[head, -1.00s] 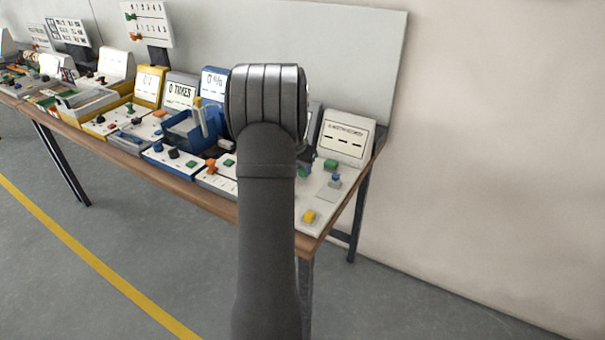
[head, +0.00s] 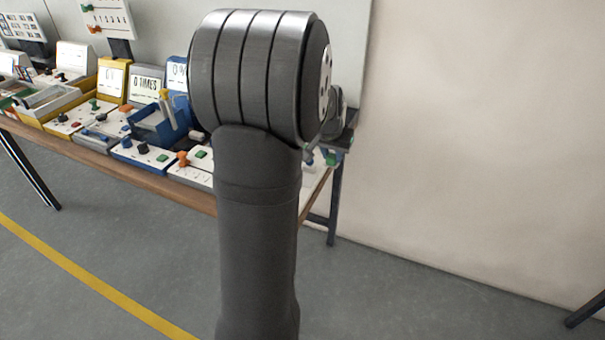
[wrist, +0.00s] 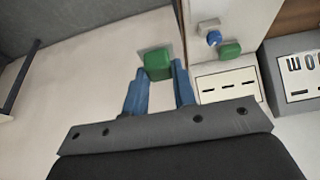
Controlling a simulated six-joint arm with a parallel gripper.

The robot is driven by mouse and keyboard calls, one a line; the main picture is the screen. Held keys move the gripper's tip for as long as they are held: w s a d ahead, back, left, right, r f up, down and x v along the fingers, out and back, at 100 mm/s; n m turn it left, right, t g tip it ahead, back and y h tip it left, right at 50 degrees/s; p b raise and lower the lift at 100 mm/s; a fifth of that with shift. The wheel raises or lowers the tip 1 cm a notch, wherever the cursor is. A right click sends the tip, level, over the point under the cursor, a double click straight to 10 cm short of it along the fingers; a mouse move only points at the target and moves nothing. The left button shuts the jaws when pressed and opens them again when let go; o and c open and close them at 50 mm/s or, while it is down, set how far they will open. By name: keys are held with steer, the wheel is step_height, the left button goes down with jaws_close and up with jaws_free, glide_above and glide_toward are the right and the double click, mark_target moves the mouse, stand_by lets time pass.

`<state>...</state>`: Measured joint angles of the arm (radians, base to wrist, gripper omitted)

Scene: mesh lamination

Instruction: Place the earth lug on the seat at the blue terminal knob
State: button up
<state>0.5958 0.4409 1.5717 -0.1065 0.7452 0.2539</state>
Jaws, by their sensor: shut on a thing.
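In the wrist view my gripper (wrist: 159,70) has its two blue fingers shut on a green block (wrist: 157,63), which I take to be the earth lug. The blue terminal knob (wrist: 213,38) is to the right of the held block, on a white panel, with a gap between them. A pale base shows beside the knob; I cannot make out the seat. In the head view my gripper (head: 320,156) shows only in part beside my arm, with green at its fingertips. My arm hides the knob there.
A second green block (wrist: 230,50) sits close to the blue knob, near a white display box (wrist: 228,85). A grey display box (wrist: 298,78) stands further right. Other stations, including a blue tray (head: 160,125), fill the bench to the left. Floor is open at the front.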

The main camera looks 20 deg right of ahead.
steer(key=shift+s+d, duration=0.15)
steer(key=shift+s, duration=0.45)
steer(key=w+a+f, duration=0.2)
steer(key=w, duration=0.1)
steer(key=w+a+f, duration=0.2)
steer(key=w, duration=0.1)
steer(key=w+a+f, duration=0.2)
steer(key=w+f, duration=0.1)
steer(key=shift+w, duration=0.1)
steer(key=shift+f, duration=2)
steer(key=shift+f, duration=0.2)
steer(key=o, duration=1)
steer(key=shift+r, duration=0.1)
steer(key=v, duration=1.2)
steer(key=shift+r, duration=0.15)
